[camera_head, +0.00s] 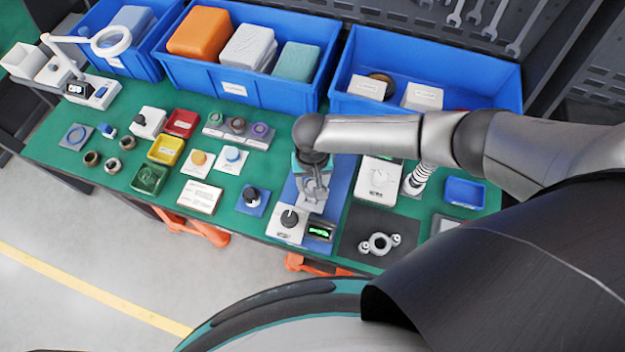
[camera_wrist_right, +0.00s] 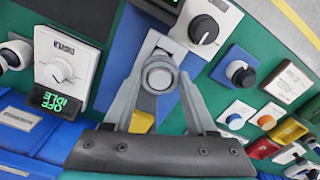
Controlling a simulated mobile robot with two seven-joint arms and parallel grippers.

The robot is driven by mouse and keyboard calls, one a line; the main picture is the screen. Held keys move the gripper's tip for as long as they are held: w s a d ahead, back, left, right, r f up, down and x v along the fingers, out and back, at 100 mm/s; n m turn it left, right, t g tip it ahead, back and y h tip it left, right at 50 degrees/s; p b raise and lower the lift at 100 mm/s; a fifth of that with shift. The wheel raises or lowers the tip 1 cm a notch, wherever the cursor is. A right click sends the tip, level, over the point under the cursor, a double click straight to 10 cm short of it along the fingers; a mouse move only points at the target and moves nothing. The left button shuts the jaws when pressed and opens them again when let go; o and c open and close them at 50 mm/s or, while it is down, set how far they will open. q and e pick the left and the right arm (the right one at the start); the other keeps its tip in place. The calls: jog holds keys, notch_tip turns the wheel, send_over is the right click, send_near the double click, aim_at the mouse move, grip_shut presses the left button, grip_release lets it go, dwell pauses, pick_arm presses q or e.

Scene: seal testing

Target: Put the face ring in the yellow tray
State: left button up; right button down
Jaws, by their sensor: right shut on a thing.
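The yellow tray (camera_head: 156,157) is left of centre on the green bench, between a red and a green tray; it also shows at the right of the wrist view (camera_wrist_right: 289,131). My right gripper (camera_head: 316,190) is over the blue test station, its fingers shut on a round grey part (camera_wrist_right: 158,74) at a metal fixture. I cannot tell whether this part is the face ring. Several small brown rings (camera_head: 112,165) lie on the bench at the left. My left gripper is not in view.
A white dial box (camera_head: 289,223) and a small green-lit display (camera_head: 320,231) stand close to my right gripper. Knob blocks and button boxes lie between it and the yellow tray. Blue bins (camera_head: 240,84) line the back. A white magnifier lamp (camera_head: 110,42) stands at the far left.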

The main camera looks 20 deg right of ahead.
jog(key=shift+r+p, duration=1.75)
jog(key=shift+r, duration=0.65)
